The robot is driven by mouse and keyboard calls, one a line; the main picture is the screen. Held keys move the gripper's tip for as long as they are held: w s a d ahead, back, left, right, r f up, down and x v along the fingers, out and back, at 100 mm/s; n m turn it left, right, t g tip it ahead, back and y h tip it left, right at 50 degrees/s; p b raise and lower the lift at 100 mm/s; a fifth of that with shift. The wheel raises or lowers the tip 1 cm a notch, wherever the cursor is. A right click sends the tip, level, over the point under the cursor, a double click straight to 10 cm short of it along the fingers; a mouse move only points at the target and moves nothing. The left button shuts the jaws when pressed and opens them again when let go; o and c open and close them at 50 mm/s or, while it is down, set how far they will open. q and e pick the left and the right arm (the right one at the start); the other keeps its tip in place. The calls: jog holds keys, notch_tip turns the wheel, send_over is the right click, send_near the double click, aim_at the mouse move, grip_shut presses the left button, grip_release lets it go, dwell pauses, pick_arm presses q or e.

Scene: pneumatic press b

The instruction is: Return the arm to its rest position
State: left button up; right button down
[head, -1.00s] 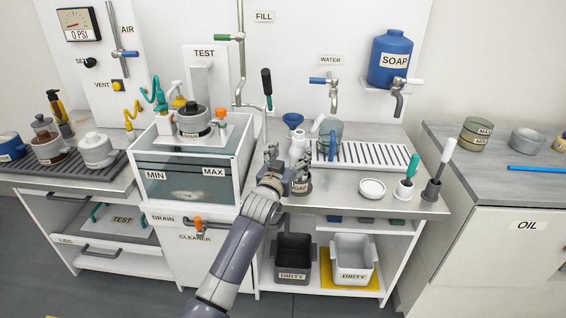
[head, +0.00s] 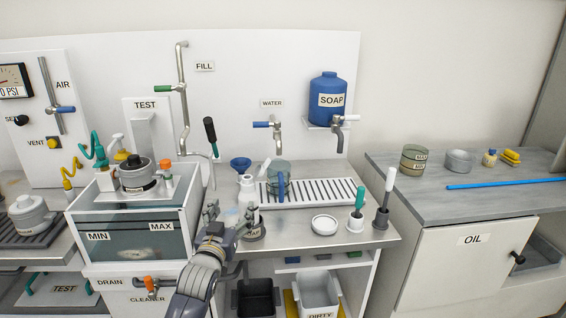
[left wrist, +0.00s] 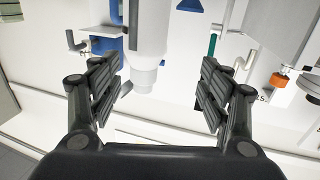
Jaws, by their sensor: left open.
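My left gripper (head: 228,215) is over the front part of the steel worktop, with its arm coming up from the bottom of the head view. In the left wrist view its two fingers (left wrist: 160,95) are apart, with nothing clasped between them. A white bottle (head: 246,190) stands just beyond and right of the gripper in the head view. A pale cylindrical shape (left wrist: 146,50) shows beyond the fingers in the left wrist view. A dark soap-labelled holder (head: 254,232) stands close to the gripper's right. My right gripper is not in view.
A glass-fronted tank (head: 140,238) is to the left. A blue funnel (head: 241,164), a clear jug (head: 278,178), a drain rack (head: 325,190), a white dish (head: 324,225) and upright brushes (head: 357,205) share the worktop. Below are a dark bin (head: 256,297) and a light bin (head: 319,292).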

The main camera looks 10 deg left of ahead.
pick_arm(q)
jog(key=s+d+f+m+g+p, duration=0.1)
jog(key=s+d+f+g+p, duration=0.15)
jog(key=s+f+g, duration=1.1)
jog(key=s+d+f+m, duration=0.1)
jog(key=s+f, duration=0.3)
jog(key=s, duration=1.1)
jog(key=s+d+f, duration=0.1)
jog(key=s+f, duration=0.2)
jog(key=s, duration=1.1)
notch_tip(320, 180, down, 24)
jog(key=s+g+p, duration=0.1)
jog(key=s+g, duration=0.1)
jog(key=s+a+f+p, duration=0.1)
jog(key=s+f, duration=0.6)
jog(key=s, duration=0.1)
jog(key=s+a+f+g, duration=0.1)
jog(key=s+a+f, duration=0.1)
jog(key=s+f, duration=0.6)
jog(key=shift+s+a+f+m+p, duration=0.15)
jog(key=shift+s+a+m+p, duration=0.2)
jog(key=shift+s, duration=0.3)
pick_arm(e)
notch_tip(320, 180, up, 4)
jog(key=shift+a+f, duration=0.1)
